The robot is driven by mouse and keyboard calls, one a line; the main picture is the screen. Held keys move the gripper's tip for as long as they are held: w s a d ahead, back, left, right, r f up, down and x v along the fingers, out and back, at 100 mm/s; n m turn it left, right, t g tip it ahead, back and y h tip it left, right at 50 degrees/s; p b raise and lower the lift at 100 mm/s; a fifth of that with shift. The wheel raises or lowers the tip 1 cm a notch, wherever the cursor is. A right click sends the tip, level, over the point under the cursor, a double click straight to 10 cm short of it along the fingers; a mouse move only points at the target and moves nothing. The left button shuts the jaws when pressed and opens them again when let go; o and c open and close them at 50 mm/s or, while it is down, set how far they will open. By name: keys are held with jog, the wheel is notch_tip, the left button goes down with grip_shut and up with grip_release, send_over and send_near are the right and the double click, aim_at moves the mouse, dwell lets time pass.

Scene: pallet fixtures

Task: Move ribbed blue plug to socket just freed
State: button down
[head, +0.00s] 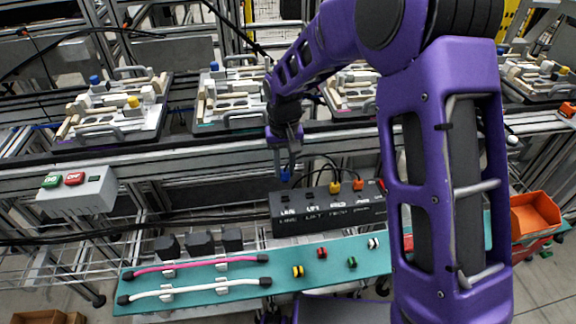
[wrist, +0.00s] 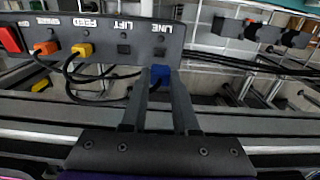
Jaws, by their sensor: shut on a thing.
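The blue plug (head: 285,174) is between the fingers of my gripper (head: 287,150), which is shut on it. In the wrist view the blue plug (wrist: 160,70) shows between my fingertips (wrist: 159,78), by the panel edge nearest the LINE socket. The plug's ribs are too small to make out. The black socket panel (head: 327,222) has labelled sockets. In the wrist view the LINE socket (wrist: 160,52) and LIFT socket (wrist: 124,49) look empty. A yellow plug (wrist: 83,50) sits at FEED, and an orange plug (wrist: 47,48) sits beside it. I cannot tell whether the blue plug touches the panel.
Black cables (wrist: 100,98) loop beside my fingers. A red switch (wrist: 11,39) is at the panel's end. A teal shelf (head: 205,296) holds pink and white cables and several small coloured plugs. Pallet fixtures (head: 110,108) line the rail behind. A button box (head: 78,190) stands left.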

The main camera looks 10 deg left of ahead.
aim_at(285, 179)
notch_tip(285, 179, down, 4)
jog(key=shift+r+b, duration=0.2)
jog(key=shift+b, duration=0.85)
jog(key=shift+f+b, duration=0.35)
jog(key=shift+f, duration=0.7)
jog(key=shift+f, duration=0.95)
dwell(0.3)
jog(key=c, duration=0.6)
grip_release()
jog(key=shift+r, duration=0.15)
